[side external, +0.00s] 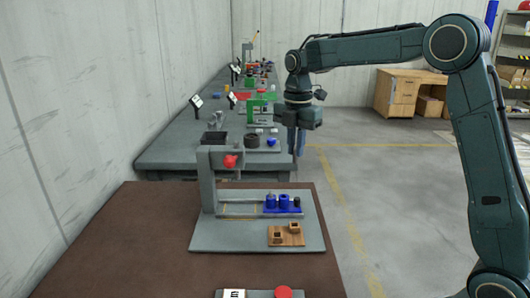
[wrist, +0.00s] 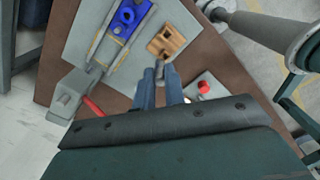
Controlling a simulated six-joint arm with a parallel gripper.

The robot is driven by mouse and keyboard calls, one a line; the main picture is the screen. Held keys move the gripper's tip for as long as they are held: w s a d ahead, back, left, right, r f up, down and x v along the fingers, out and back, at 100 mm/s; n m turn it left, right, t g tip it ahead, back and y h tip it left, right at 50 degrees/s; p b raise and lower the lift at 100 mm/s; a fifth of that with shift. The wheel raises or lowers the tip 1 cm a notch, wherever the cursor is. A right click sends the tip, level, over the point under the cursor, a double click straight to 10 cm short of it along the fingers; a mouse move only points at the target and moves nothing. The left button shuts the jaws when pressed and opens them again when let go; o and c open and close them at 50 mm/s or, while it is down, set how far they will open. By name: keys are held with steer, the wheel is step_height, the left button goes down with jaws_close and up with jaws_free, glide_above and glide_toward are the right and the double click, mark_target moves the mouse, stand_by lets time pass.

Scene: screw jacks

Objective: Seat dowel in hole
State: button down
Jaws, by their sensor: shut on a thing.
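My gripper (side external: 297,150) hangs fingers-down above and beyond the bench fixture in the side view. In the wrist view its blue fingers (wrist: 160,82) are shut on a small grey piece, seemingly the dowel (wrist: 159,70), whose tip shows past the fingertips. A wooden block (side external: 275,239) with two dark openings lies on the grey plate; it also shows in the wrist view (wrist: 171,43). The held piece appears apart from the block. A blue holder (side external: 284,209) with round parts, one with a hole visible in the wrist view (wrist: 127,16), sits on a rail.
A grey upright with a red knob (side external: 230,161) stands at the left of the grey plate (side external: 235,238). A red button (side external: 283,292) is at the brown table's (side external: 110,250) near edge. Another bench (side external: 165,155) with many items stands behind.

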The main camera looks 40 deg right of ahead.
steer(key=w+d+r, duration=0.2)
steer(key=w+d, duration=0.3)
steer(key=w, duration=0.2)
steer(key=shift+w+r, duration=0.25)
steer(key=shift+r, duration=0.05)
step_height(320, 180, down, 16)
steer(key=shift+r, duration=0.1)
stand_by(0.5)
steer(key=shift+f, duration=2.1)
steer(key=shift+f, duration=0.15)
